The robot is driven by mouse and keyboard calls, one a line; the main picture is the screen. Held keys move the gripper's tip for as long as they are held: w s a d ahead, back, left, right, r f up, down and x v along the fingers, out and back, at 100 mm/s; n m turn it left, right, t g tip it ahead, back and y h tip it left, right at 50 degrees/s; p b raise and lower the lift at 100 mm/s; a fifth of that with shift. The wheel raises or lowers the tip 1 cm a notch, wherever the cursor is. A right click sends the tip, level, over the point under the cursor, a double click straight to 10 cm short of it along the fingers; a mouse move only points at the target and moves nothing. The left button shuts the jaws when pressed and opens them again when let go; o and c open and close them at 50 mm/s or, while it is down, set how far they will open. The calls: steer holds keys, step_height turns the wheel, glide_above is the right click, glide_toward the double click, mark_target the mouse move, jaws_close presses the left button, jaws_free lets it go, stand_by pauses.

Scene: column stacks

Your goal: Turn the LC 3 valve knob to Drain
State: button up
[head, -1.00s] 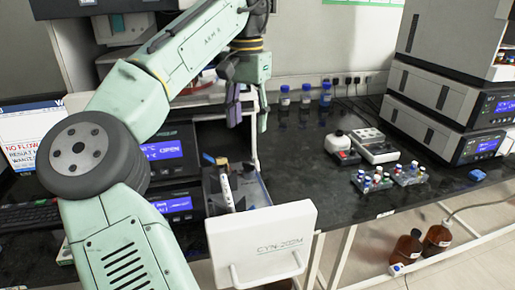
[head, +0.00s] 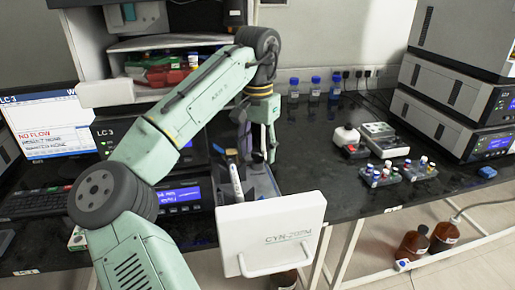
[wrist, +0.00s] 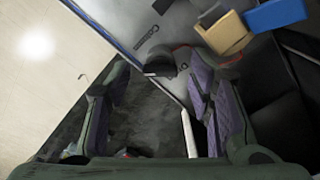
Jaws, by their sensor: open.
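My gripper (head: 258,152) points down over the open drawer of the LC 3 stack, its fingers apart. In the wrist view, my gripper (wrist: 158,88) has both purple-padded fingers spread with nothing held. A dark rounded part (wrist: 158,64), possibly the valve knob, shows near the gap between the fingertips, by a grey panel with dark marks. I cannot read its setting or tell whether a finger touches it. The white drawer front (head: 270,232) is pulled out. The LC 3 screen (head: 42,122) reads NO FLOW.
Blue and yellow blocks (wrist: 275,15) lie near the right finger in the wrist view. A pale surface (wrist: 60,60) fills its upper left. Blue-capped bottles (head: 314,90), vial racks (head: 385,175) and another instrument stack (head: 450,100) stand right.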

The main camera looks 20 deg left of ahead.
steer(key=shift+c, duration=0.5)
jaws_close()
steer(key=shift+n, duration=0.3)
steer(key=n, duration=0.3)
steer(key=shift+n, duration=0.3)
steer(key=n, duration=0.4)
steer(key=shift+n, duration=0.3)
steer(key=n, duration=0.4)
steer(key=shift+n, duration=2.5)
